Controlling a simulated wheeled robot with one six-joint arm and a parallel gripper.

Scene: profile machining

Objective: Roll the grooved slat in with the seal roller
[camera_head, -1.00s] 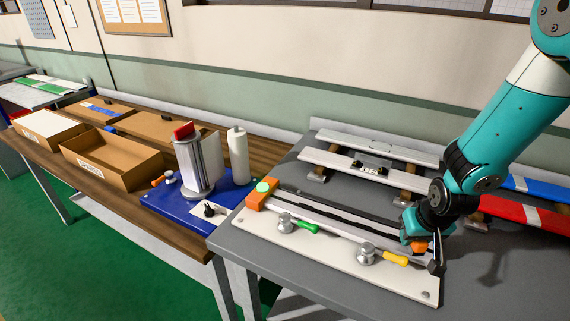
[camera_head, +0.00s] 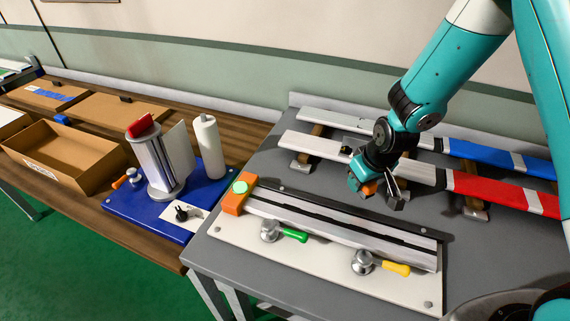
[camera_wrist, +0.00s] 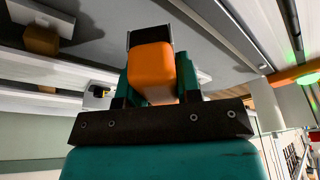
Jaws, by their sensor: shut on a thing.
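The grooved slat (camera_head: 330,223) is a long grey metal bar with a dark lengthwise groove. It lies in a fixture on a white base plate (camera_head: 300,261), its left end against an orange stop block (camera_head: 233,200) with a green light. My gripper (camera_head: 370,183) is raised behind the slat, near the rear white slats and apart from the grooved slat. It is shut on an orange grip that seems to be the seal roller's handle (camera_wrist: 152,72). A dark grey part beside it (camera_head: 395,196) may be the roller; its detail is unclear.
Two clamps with green (camera_head: 294,235) and yellow (camera_head: 396,269) handles stand along the fixture's front. White slats, one with a red section (camera_head: 485,190) and one with a blue one (camera_head: 490,156), lie on supports behind. A blue-based stand (camera_head: 125,208) and open carton (camera_head: 95,178) are left.

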